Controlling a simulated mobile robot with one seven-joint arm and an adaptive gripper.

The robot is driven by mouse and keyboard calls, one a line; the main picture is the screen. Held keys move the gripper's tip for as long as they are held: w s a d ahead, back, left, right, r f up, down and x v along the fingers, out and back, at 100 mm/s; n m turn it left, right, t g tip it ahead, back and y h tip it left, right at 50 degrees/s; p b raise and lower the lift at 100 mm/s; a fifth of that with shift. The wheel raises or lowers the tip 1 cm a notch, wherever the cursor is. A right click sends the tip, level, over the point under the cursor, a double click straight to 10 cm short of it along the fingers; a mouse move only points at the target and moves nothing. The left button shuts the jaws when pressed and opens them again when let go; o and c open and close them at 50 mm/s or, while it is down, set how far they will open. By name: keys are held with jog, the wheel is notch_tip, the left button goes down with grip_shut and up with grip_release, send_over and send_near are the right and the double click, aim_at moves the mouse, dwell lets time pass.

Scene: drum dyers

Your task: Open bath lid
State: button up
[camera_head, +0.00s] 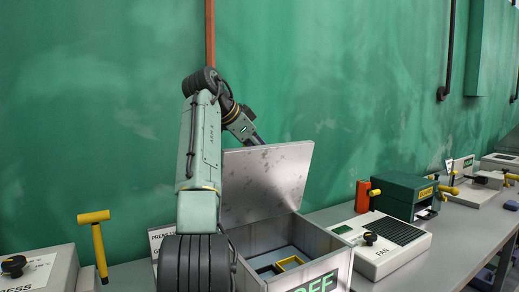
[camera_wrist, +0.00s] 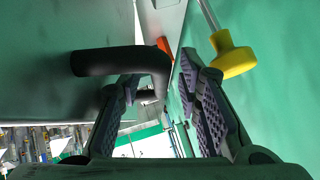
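The bath is an open-topped metal box (camera_head: 334,245) on the bench. Its grey lid (camera_head: 268,183) stands raised, tilted up at the back of the box. My gripper (camera_head: 253,140) is behind the lid's upper left edge in the head view, with its fingertips hidden by the lid. In the wrist view my gripper (camera_wrist: 158,85) has its fingers spread apart. A black bent handle (camera_wrist: 115,62) lies across the left finger and into the gap; I cannot tell whether it touches a finger.
A yellow and a black frame (camera_head: 290,262) show inside the bath. A yellow-handled lever (camera_head: 96,240) stands at left. A yellow knob (camera_wrist: 232,60) is close beside the right finger.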

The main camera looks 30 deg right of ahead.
jog(key=shift+a+r, duration=0.1)
jog(key=v, duration=1.1)
jog(key=shift+a+r, duration=0.25)
jog(key=shift+a, duration=0.05)
jog(key=shift+s, duration=0.1)
jog(key=shift+c, duration=0.2)
